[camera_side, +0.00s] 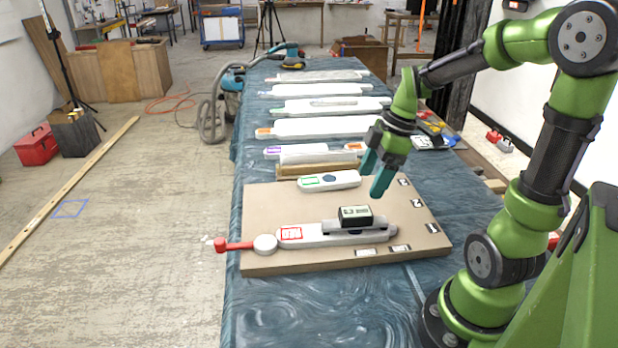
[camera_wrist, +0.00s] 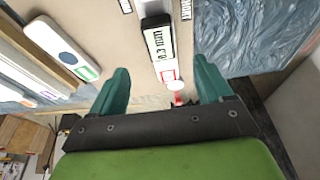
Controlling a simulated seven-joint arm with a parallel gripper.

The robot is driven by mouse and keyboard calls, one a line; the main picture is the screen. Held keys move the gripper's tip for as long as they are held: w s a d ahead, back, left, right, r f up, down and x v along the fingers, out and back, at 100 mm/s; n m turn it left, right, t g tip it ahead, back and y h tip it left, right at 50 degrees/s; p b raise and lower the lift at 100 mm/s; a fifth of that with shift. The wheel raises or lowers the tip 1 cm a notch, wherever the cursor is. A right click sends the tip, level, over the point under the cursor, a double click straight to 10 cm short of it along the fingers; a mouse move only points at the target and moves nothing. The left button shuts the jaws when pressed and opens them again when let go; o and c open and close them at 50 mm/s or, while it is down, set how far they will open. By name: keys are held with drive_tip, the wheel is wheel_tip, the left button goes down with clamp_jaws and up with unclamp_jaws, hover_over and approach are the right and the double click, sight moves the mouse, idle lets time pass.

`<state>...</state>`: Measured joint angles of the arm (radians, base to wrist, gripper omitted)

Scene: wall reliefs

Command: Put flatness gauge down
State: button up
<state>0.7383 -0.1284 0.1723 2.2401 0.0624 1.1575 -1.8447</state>
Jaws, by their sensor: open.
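The flatness gauge (camera_side: 355,215) is a dark block with a lit display, on a grey bar-like base. It rests on top of a long light-grey relief (camera_side: 320,236) that lies on the beige board. In the wrist view the gauge (camera_wrist: 161,42) shows its display, reading about 0.3 mm, ahead of my fingers. My gripper (camera_side: 376,174) is open and empty, above and behind the gauge, apart from it. Its two teal fingers (camera_wrist: 160,72) are spread wide in the wrist view. The relief has a red-outlined label and a round end with a red handle (camera_side: 238,245).
A white piece with a green label (camera_side: 330,181) lies on the board (camera_side: 270,205) behind the gauge. Several long white pieces (camera_side: 320,127) lie in rows farther back on the blue-covered table. Small black-and-white tags mark the board's right and front edges. Bare board lies left of the gauge.

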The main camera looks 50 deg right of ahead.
drive_tip(key=s+a+r+m+t, duration=0.1)
drive_tip(key=a+r+m+t, duration=0.1)
drive_tip(key=a+m, duration=0.4)
drive_tip(key=s+a+r+m+t, duration=0.2)
drive_tip(key=a+r+m, duration=0.3)
drive_tip(key=a+m, duration=0.1)
drive_tip(key=shift+s+a+r+m+t, duration=0.3)
drive_tip(key=shift+a+t, duration=0.1)
drive_tip(key=shift+a, duration=0.25)
idle(2.2)
